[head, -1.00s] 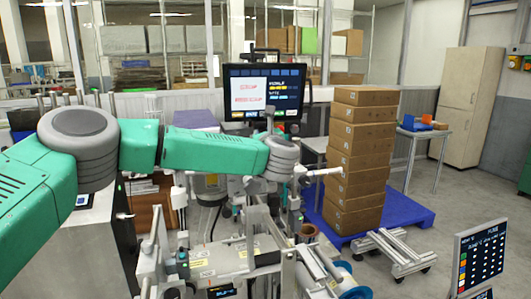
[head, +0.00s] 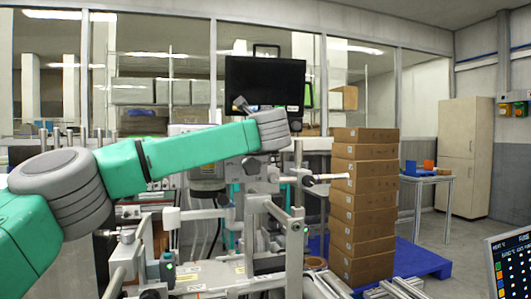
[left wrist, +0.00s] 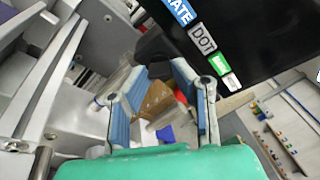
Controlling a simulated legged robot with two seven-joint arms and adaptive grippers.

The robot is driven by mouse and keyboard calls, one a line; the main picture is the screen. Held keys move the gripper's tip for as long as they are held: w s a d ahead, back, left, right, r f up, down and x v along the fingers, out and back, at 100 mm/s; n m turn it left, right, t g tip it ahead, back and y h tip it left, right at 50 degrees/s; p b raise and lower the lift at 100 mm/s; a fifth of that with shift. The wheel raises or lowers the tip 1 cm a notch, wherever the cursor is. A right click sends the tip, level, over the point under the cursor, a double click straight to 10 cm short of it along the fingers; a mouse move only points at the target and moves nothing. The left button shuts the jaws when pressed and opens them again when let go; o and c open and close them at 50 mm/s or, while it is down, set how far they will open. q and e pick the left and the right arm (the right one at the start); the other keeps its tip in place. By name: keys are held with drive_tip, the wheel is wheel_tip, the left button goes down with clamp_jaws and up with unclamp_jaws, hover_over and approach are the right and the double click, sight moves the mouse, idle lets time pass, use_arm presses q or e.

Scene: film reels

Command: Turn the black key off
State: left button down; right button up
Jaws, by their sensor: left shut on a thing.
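My left gripper (left wrist: 161,74) is shut on a dark piece, which I take to be the black key (left wrist: 155,70), seen between the fingertips in the left wrist view. The fingers hide part of the key, so its angle cannot be read. In the head view the left gripper (head: 240,104) is at the lower left of the monitor (head: 265,80), mostly behind my wrist. The monitor's screen is dark there. The left wrist view shows its black face (left wrist: 250,35) with a row of coloured labels beside the gripper. My right gripper is not in view.
A machine frame with rails and posts (head: 285,215) stands below my left arm. A stack of brown boxes (head: 362,190) stands on a blue pallet (head: 425,262) to the right. A lit panel (head: 512,262) is at the lower right. Floor is open further right.

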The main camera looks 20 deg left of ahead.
use_arm(q)
drive_tip(key=shift+a+r+n+t+b, duration=0.1)
drive_tip(key=shift+n+t+b, duration=0.15)
drive_tip(key=shift+n+b, duration=1.5)
drive_tip(key=shift+a+r+n+t+b, duration=0.1)
drive_tip(key=shift+n+t+b, duration=0.15)
drive_tip(key=shift+n+b, duration=1.5)
drive_tip(key=shift+m+b, duration=0.55)
drive_tip(key=shift+m, duration=0.05)
drive_tip(key=c, duration=1.6)
unclamp_jaws()
drive_tip(key=shift+c, duration=0.2)
drive_tip(key=shift+d, duration=0.1)
drive_tip(key=shift+s+d+f, duration=0.1)
drive_tip(key=shift+s+f, duration=0.05)
drive_tip(key=shift+f, duration=0.05)
drive_tip(key=v, duration=1.1)
drive_tip(key=shift+s, duration=0.3)
drive_tip(key=shift+d, duration=0.1)
